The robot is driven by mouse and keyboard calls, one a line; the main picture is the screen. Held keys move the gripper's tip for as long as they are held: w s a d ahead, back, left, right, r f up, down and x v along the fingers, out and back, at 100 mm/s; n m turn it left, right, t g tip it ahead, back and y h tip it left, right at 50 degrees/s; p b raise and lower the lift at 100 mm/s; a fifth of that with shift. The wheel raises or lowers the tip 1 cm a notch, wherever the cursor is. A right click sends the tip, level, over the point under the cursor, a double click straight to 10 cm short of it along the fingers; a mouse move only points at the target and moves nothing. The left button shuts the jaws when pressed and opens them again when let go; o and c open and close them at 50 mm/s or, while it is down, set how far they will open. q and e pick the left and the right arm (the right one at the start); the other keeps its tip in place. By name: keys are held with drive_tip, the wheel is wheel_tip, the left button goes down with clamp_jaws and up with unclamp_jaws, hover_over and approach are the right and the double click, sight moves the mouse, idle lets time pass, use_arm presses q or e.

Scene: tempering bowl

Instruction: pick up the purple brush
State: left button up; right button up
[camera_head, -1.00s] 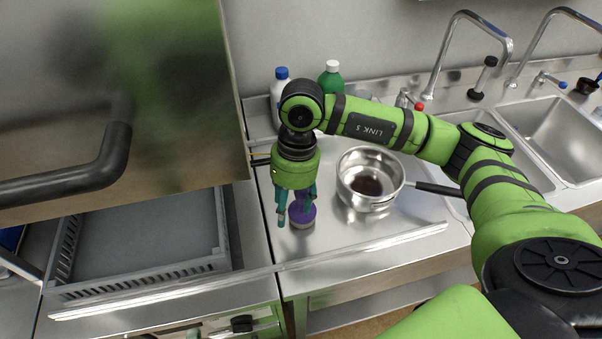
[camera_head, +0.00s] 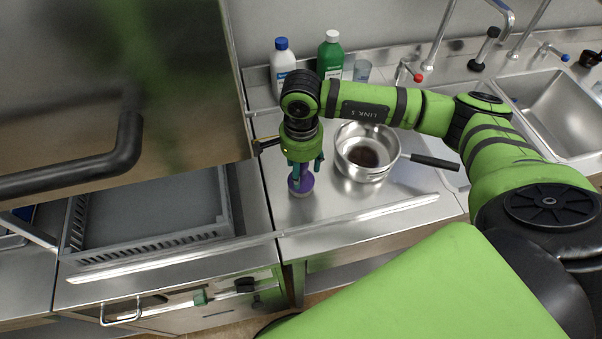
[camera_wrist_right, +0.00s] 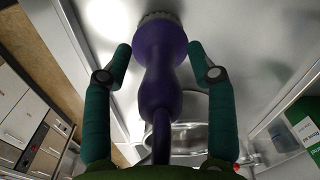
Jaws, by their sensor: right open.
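The purple brush (camera_head: 301,183) stands on the steel counter, left of a metal pan. My right gripper (camera_head: 305,170) points down over it with its green fingers around its upper part. In the right wrist view, the brush (camera_wrist_right: 160,70) lies between the two open fingertips of the right gripper (camera_wrist_right: 158,62), with a gap on each side. The brush's pale bristle end is at the top of that view, against the counter. My left gripper is not in view.
The pan (camera_head: 364,160) with dark liquid stands close on the right, its black handle pointing right. White (camera_head: 282,68) and green (camera_head: 330,55) bottles stand behind. A grey rack tray (camera_head: 150,240) is at left, beneath a large steel hood (camera_head: 110,90). Sinks lie at right.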

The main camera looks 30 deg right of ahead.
drive_tip(key=c, duration=1)
clamp_jaws()
drive_tip(key=shift+w+r+b, duration=0.1)
drive_tip(key=shift+r+b, duration=0.3)
drive_tip(key=shift+r, duration=0.15)
wheel_tip(320, 180, up, 2)
drive_tip(key=shift+r+b, duration=0.25)
drive_tip(key=shift+b, duration=0.55)
drive_tip(key=shift+s+d+r+b, duration=2.1)
drive_tip(key=shift+s+d+r, duration=1.3)
drive_tip(key=shift+s, duration=1.7)
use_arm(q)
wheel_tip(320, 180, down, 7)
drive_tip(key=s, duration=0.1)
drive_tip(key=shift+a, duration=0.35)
use_arm(e)
drive_tip(key=w+a+f+n, duration=0.2)
drive_tip(key=w+a+n, duration=0.1)
drive_tip(key=n, duration=0.4)
drive_tip(key=w+a+f+n, duration=0.3)
drive_tip(key=a+n, duration=0.3)
drive_tip(key=n, duration=0.1)
drive_tip(key=shift+w+a+n, duration=0.3)
drive_tip(key=shift+w+n, duration=0.1)
